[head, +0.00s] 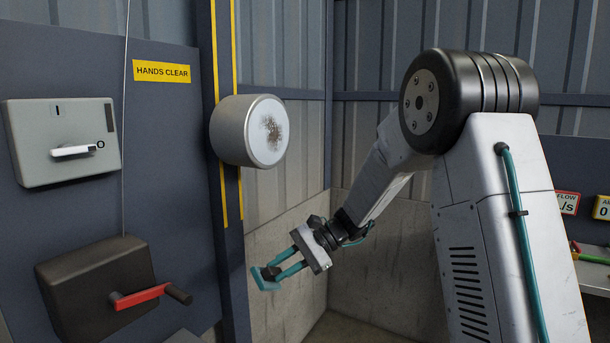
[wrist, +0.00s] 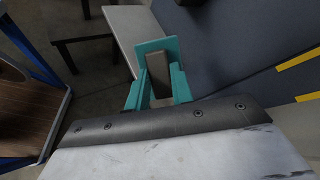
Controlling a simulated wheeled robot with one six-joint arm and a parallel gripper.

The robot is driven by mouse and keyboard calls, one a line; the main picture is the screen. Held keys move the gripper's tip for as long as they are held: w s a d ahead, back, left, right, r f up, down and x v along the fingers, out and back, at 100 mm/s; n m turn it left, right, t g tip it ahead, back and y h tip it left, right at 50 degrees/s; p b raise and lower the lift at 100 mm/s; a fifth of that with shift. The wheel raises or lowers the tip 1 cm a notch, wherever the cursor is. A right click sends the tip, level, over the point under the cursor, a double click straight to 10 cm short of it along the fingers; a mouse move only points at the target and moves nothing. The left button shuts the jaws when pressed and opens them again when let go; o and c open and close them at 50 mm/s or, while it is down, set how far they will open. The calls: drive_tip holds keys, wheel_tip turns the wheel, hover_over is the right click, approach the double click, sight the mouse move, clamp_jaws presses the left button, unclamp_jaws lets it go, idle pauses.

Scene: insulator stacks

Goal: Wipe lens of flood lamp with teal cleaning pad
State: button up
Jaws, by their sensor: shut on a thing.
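The flood lamp (head: 236,128) is a round pale metal drum on the blue post in the head view. Its pale lens (head: 262,148) faces right and carries a brown speckled smudge near its middle. My gripper (head: 278,270) is below and slightly right of the lamp, apart from it. Its teal fingers are shut on the teal cleaning pad (head: 262,280). In the wrist view the pad (wrist: 158,44) shows as a flat teal plate beyond my gripper (wrist: 158,82), with a grey-brown block between the fingers. The lamp is not visible in the wrist view.
A grey switch box (head: 60,170) with a white handle and a dark box (head: 95,285) with a red lever (head: 140,297) are on the left panel. A yellow HANDS CLEAR sign (head: 162,71) hangs above. Space between my gripper and the lens looks clear.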

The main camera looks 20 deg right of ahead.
drive_tip(key=d+r+m+t+y, duration=0.1)
drive_tip(key=d+r+m+t, duration=0.35)
drive_tip(key=r, duration=0.95)
drive_tip(key=d+r+m+t+y, duration=0.1)
drive_tip(key=r+t+y, duration=0.1)
drive_tip(key=r+t, duration=0.9)
drive_tip(key=shift+w+a+r+g, duration=0.75)
drive_tip(key=shift+w, duration=0.25)
drive_tip(key=shift+w+a+r+g, duration=0.7)
drive_tip(key=shift+w+a+r, duration=0.05)
drive_tip(key=shift+w, duration=0.25)
drive_tip(key=shift+w+a, duration=0.6)
drive_tip(key=shift+w, duration=0.25)
